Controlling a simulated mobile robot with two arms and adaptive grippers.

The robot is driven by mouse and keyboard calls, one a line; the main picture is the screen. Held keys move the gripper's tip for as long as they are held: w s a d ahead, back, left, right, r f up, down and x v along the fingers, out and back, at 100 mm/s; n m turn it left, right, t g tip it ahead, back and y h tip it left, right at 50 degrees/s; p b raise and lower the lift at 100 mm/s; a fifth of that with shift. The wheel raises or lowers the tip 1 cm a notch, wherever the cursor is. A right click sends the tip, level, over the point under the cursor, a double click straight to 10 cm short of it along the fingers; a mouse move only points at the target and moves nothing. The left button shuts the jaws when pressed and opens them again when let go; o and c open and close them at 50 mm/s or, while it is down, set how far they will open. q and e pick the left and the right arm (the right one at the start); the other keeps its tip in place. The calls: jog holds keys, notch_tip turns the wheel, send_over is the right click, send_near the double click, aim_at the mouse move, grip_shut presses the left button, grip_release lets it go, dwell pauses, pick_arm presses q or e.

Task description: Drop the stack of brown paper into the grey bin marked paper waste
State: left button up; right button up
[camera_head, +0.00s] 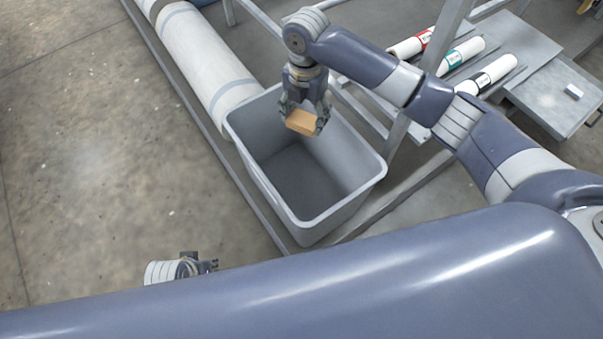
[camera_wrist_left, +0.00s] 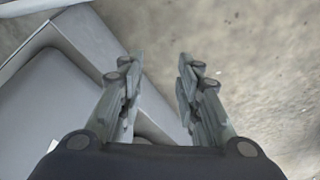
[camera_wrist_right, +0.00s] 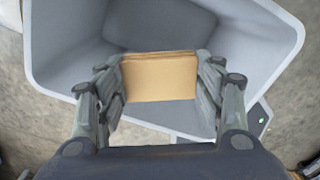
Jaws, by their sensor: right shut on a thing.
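The stack of brown paper (camera_head: 301,122) is held in my right gripper (camera_head: 304,115), which is shut on its two sides. In the right wrist view the stack (camera_wrist_right: 160,78) sits between both fingers (camera_wrist_right: 160,90). The grey bin (camera_head: 350,190) stands on the floor below, with its open top facing up; it also shows in the right wrist view (camera_wrist_right: 55,60). The stack is over the bin's opening, toward its far end. The inside that shows is empty. No marking on the bin is visible. My left gripper (camera_wrist_left: 157,95) is open and empty, away from the bin.
A large white roll (camera_head: 205,60) lies behind the bin to the left. A metal frame (camera_head: 400,130) runs close along the bin's right side. Several small rolls (camera_head: 462,57) lie on a grey shelf at the upper right. The floor (camera_head: 110,150) on the left is clear.

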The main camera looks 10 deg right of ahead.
jog(key=n, duration=0.1)
jog(key=w+n+b, duration=0.1)
jog(key=shift+w+a+f+n, duration=0.25)
jog(key=shift+a+f+n, duration=0.05)
jog(key=shift+a+f, duration=0.1)
jog(key=shift+f, duration=0.2)
pick_arm(q)
jog(key=w+b+v, duration=0.1)
jog(key=b+v, duration=0.3)
jog(key=v, duration=0.6)
pick_arm(e)
notch_tip(320, 180, down, 3)
jog(key=shift+r, duration=0.1)
pick_arm(q)
jog(key=w+d+r+t+b, duration=0.1)
jog(key=w+r+t, duration=0.1)
jog(key=w, duration=0.4)
jog(key=w+d+r+t+h+b, duration=0.1)
jog(key=w+d+r+t, duration=0.1)
jog(key=w+t, duration=0.3)
jog(key=shift+w+d+r+h+b, duration=0.2)
jog(key=shift+w+d+h+b, duration=0.1)
jog(key=shift+w+b, duration=0.15)
pick_arm(e)
notch_tip(320, 180, down, 3)
jog(key=shift+r, duration=0.2)
jog(key=o, duration=0.9)
jog(key=shift+o, duration=0.2)
